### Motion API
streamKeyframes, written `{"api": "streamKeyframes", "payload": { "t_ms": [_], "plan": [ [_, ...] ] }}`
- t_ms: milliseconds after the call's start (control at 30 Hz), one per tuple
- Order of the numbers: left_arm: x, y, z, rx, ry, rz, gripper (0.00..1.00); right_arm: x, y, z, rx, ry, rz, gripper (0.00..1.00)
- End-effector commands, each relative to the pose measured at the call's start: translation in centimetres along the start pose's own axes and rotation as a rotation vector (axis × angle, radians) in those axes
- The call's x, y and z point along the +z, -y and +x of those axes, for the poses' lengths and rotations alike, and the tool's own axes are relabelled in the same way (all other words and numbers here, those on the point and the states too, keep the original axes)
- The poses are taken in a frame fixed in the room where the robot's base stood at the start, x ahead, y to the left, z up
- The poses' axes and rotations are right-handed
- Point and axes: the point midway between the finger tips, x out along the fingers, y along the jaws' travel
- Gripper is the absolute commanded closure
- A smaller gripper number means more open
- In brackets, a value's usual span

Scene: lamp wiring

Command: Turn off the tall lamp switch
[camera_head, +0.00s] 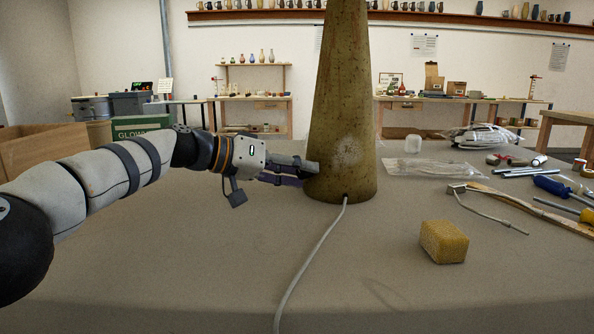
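The tall lamp's tapered, speckled olive-brown body (344,110) stands upright on the table, and its top is cut off by the picture's upper edge. A pale cord (318,248) leaves a small dark hole low on its front and runs to the near edge. I can make out no switch on the visible body or cord. My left gripper (308,174) points right at the lamp's lower left side. Its fingertips overlap the lamp in the picture; whether they touch it is unclear. The fingers lie close together, and I cannot tell how far they are parted. My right gripper is not in view.
A yellow sponge (444,242) lies on the table (200,265) right of the cord. The front left of the table is clear.

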Motion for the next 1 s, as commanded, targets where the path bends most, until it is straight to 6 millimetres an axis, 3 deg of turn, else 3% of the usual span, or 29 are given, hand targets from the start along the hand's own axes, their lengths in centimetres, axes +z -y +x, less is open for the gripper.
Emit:
{"api": "streamKeyframes", "payload": {
  "t_ms": [267,367,733,1000],
  "plan": [
    [-0.1,0.0,-0.1,-0.001,-0.001,0.001,0.57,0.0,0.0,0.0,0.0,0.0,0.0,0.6],
    [-0.2,0.1,-1.0,-0.002,-0.002,0.002,0.57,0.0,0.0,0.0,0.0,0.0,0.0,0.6],
    [-0.1,0.0,-9.8,-0.001,-0.004,0.0,0.57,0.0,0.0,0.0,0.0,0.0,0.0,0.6],
    [0.0,0.0,-12.1,0.0,0.0,0.0,0.57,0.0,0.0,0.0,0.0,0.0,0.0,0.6]
  ]
}}
